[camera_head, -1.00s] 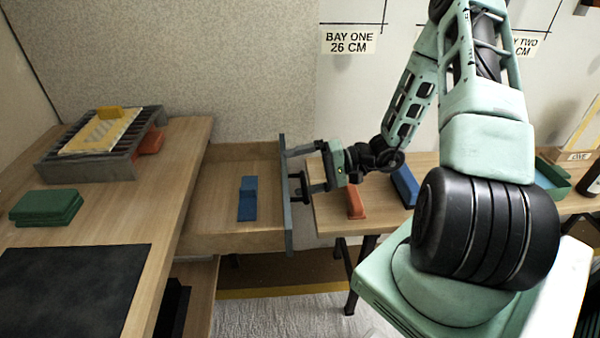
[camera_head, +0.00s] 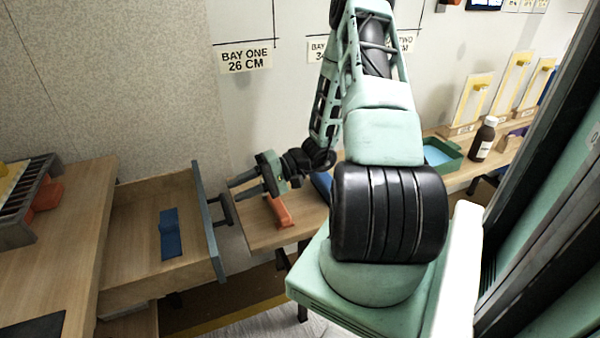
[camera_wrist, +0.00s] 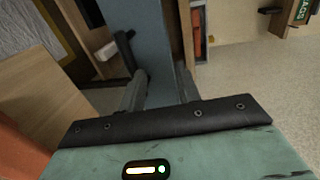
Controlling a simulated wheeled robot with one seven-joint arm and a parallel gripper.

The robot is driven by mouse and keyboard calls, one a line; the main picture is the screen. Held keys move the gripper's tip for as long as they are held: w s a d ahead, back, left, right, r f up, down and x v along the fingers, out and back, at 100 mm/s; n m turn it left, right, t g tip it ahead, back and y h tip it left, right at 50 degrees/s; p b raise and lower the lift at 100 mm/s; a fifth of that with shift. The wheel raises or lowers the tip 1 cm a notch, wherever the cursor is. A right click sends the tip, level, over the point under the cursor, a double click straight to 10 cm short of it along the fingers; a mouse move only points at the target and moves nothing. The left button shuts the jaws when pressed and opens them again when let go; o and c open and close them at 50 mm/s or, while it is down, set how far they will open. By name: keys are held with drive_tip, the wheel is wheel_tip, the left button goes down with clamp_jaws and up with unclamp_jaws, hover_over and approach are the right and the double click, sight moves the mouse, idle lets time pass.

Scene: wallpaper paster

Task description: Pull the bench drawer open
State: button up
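The wooden bench drawer (camera_head: 145,195) stands pulled out from the bench, with its interior exposed and a blue object (camera_head: 170,234) lying inside. Its blue-grey front (camera_head: 207,215) carries a dark bar handle (camera_head: 223,208), which also shows in the wrist view (camera_wrist: 125,48). My gripper (camera_head: 240,188) is just right of the drawer front, near the handle. In the wrist view my gripper's two fingers (camera_wrist: 160,90) are apart, with the drawer front's edge beyond and between them. Nothing is visibly clamped between them. I cannot tell whether a finger touches the handle.
The bench top (camera_head: 60,220) is at left with a slatted rack (camera_head: 25,200). A second wooden table (camera_head: 255,225) with an orange block (camera_head: 280,211) sits right of the drawer, close to my gripper. A green tray (camera_head: 440,155) and brown bottle (camera_head: 483,138) stand farther right.

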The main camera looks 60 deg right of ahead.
drive_tip(key=f+v, duration=0.3)
drive_tip(key=v, duration=1.1)
drive_tip(key=shift+s+d+p, duration=0.35)
drive_tip(key=shift+s+d, duration=0.05)
drive_tip(key=shift+d, duration=0.1)
idle(0.5)
idle(0.7)
drive_tip(key=w+a+r+n+g+h, duration=0.2)
drive_tip(key=a+r+n+g, duration=0.3)
drive_tip(key=a, duration=0.6)
drive_tip(key=w+a+r+n+g+h, duration=0.1)
drive_tip(key=w+a+r+n+g, duration=0.15)
drive_tip(key=a+g, duration=0.6)
drive_tip(key=s+a+r+n+t+h, duration=0.1)
drive_tip(key=s+a+r+n+h, duration=0.2)
drive_tip(key=a, duration=0.4)
drive_tip(key=s+a+r+n+t+h, duration=0.1)
drive_tip(key=s+a+n+t+h, duration=0.15)
drive_tip(key=s+a, duration=0.35)
drive_tip(key=s+a+r+n+t+h, duration=0.1)
drive_tip(key=s+a+r+n+h, duration=0.2)
drive_tip(key=a, duration=0.6)
wheel_tip(320, 180, up, 15)
drive_tip(key=m+p, duration=0.1)
drive_tip(key=p, duration=1.4)
drive_tip(key=shift+s+p, duration=0.2)
drive_tip(key=shift+p, duration=0.1)
drive_tip(key=shift+s+d+f+h, duration=0.1)
drive_tip(key=shift+d+f+h, duration=0.05)
drive_tip(key=shift+d+h, duration=0.1)
